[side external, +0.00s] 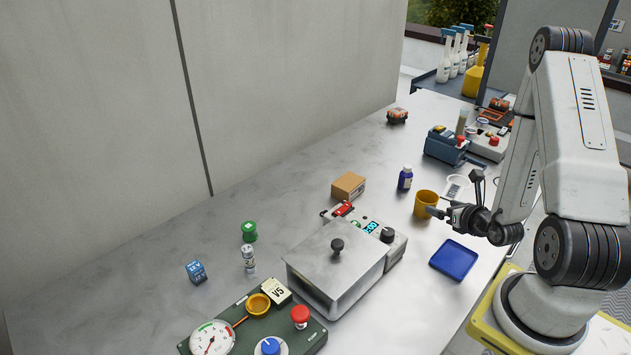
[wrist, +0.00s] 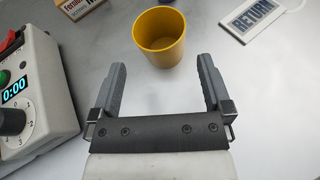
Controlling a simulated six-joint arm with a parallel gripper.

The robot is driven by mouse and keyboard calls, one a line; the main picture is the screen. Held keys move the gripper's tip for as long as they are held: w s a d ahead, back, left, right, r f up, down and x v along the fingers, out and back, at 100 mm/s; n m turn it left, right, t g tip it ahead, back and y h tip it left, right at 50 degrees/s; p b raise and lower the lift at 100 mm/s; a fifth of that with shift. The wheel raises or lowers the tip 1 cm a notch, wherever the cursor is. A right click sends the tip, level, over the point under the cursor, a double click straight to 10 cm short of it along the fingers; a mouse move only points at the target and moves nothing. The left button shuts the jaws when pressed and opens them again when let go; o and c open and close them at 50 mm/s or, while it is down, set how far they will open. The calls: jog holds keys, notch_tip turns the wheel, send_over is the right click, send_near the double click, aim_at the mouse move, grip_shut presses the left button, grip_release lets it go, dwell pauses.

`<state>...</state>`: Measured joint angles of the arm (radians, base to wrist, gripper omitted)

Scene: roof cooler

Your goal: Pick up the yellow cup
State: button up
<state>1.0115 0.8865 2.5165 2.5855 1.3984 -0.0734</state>
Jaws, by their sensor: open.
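The yellow cup (side external: 426,204) stands upright on the grey table, to the left of my arm in the side view. In the wrist view the cup (wrist: 159,38) is just beyond my fingertips, roughly centred between the two fingers, with its open, empty mouth in sight. My gripper (wrist: 162,65) is open with nothing between its fingers. In the side view my gripper (side external: 432,211) is close beside the cup, its fingertips overlapping the cup's right edge. I cannot tell whether they touch it.
A control box with a display (wrist: 32,85) stands left of my gripper. A blue tray (side external: 454,260) lies in front of the cup. A dark blue bottle (side external: 405,179) and a cardboard box (side external: 348,186) stand behind it. A RETURN sign (wrist: 262,15) lies at right.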

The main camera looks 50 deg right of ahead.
aim_at(420, 197)
jog(key=shift+x, duration=3.75)
jog(key=shift+a, duration=0.1)
jog(key=shift+c, duration=0.2)
jog(key=c, duration=0.9)
jog(key=shift+r, duration=0.1)
notch_tip(420, 197, up, 10)
